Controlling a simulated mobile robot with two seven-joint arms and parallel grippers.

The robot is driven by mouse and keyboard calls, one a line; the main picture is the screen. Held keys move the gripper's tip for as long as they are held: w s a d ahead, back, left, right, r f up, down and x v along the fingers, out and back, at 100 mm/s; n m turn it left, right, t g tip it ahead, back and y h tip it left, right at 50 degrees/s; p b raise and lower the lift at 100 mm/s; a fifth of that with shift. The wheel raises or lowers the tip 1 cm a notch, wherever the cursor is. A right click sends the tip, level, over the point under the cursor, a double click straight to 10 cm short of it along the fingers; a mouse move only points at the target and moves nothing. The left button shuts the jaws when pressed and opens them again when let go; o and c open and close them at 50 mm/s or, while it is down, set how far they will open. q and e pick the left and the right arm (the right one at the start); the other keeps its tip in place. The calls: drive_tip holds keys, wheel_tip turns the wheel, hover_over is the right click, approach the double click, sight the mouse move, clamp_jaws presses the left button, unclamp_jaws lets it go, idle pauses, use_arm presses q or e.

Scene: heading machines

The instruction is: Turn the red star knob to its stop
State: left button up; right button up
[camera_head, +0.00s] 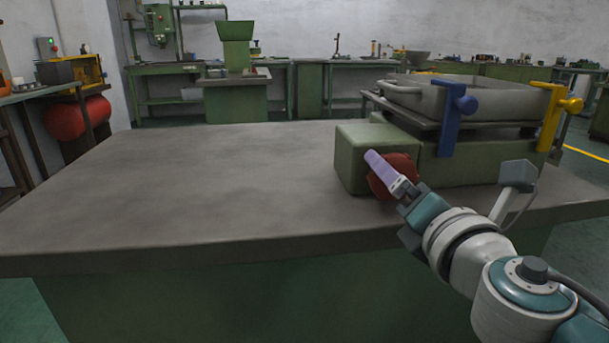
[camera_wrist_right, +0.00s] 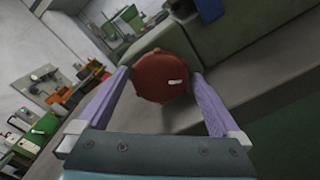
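The red star knob (camera_head: 392,176) sits on the front of a green housing block (camera_head: 358,160) at the right of the bench. In the right wrist view the knob (camera_wrist_right: 160,76) has a lobed rim and a short white mark right of its middle. My right gripper (camera_head: 374,163) is at the knob, and one purple finger hides part of it in the head view. In the wrist view its fingers (camera_wrist_right: 162,72) are wide apart, one on each side of the knob. Whether they touch the rim is unclear. My left gripper is not in view.
A grey tray (camera_head: 465,98) stands on the green machine behind the knob. A blue clamp handle (camera_head: 449,125) and a yellow one (camera_head: 556,115) rise at its front. The bench top (camera_head: 190,185) left of the housing is clear.

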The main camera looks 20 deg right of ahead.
drive_tip(key=v, duration=1)
idle(0.4)
